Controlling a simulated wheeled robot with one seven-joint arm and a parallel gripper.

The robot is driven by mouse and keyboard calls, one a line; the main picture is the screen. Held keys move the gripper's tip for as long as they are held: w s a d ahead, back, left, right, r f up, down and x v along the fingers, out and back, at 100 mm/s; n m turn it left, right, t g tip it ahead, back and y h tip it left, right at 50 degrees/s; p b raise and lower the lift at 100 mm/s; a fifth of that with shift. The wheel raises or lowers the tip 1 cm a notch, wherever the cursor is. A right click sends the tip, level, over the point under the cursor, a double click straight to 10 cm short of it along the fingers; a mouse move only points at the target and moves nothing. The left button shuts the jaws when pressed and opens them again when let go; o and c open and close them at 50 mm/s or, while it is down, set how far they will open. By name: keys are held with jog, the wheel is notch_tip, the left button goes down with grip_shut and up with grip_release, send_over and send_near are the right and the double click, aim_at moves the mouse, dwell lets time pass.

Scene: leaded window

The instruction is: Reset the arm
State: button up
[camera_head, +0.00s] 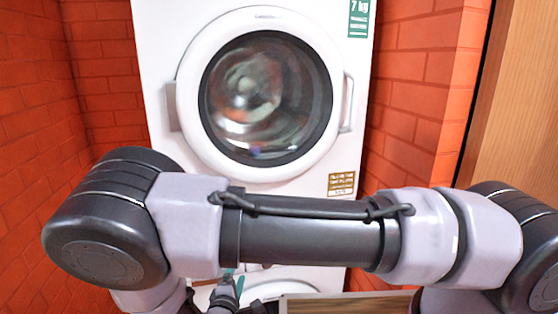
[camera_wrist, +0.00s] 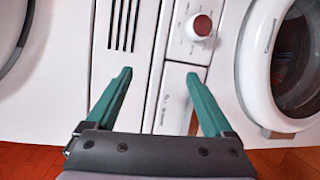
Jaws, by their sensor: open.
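My arm crosses the lower part of the head view, bent at an elbow on the left. My gripper (camera_wrist: 158,72) shows in the wrist view as two teal fingers, spread apart with nothing between them. In front of it is a white appliance front with a reddish-brown knob (camera_wrist: 201,26). In the head view my gripper (camera_head: 226,290) is mostly hidden behind my arm, low and left of centre. A white washing machine (camera_head: 155,45) stands behind the arm, its round door (camera_head: 266,95) appearing shut, with blurred contents behind the glass.
Red brick walls stand left (camera_head: 30,130) and right (camera_head: 415,95). A wooden panel (camera_head: 525,100) is at the far right. A second round white rim (camera_head: 275,288) shows below my arm. The wrist view also shows a round door (camera_wrist: 252,75) at right and a reddish floor (camera_wrist: 25,160).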

jog(key=w+d+r+m+g+h, duration=0.3)
jog(key=d+r+m+g, duration=0.4)
jog(key=d+r, duration=0.45)
jog(key=w+d+r+m+g+h, duration=0.4)
jog(key=d+r+m+g, duration=0.25)
jog(key=d+r, duration=0.5)
jog(key=s+d+r+m+t+y, duration=0.1)
jog(key=s+d+r+m+y, duration=0.2)
jog(key=r, duration=0.5)
jog(key=s+d+r+m+t+y, duration=0.1)
jog(key=s+d+r+m+y, duration=0.2)
jog(key=r, duration=0.5)
jog(key=s+d+r+m+t+y, duration=0.2)
jog(key=s+d+r+m+y, duration=0.1)
jog(key=s+d+r, duration=0.3)
notch_tip(320, 180, up, 2)
jog(key=shift+s+d+r+y, duration=0.15)
jog(key=shift+s+d+y, duration=0.1)
jog(key=shift+d+y, duration=0.4)
jog(key=shift+a, duration=0.1)
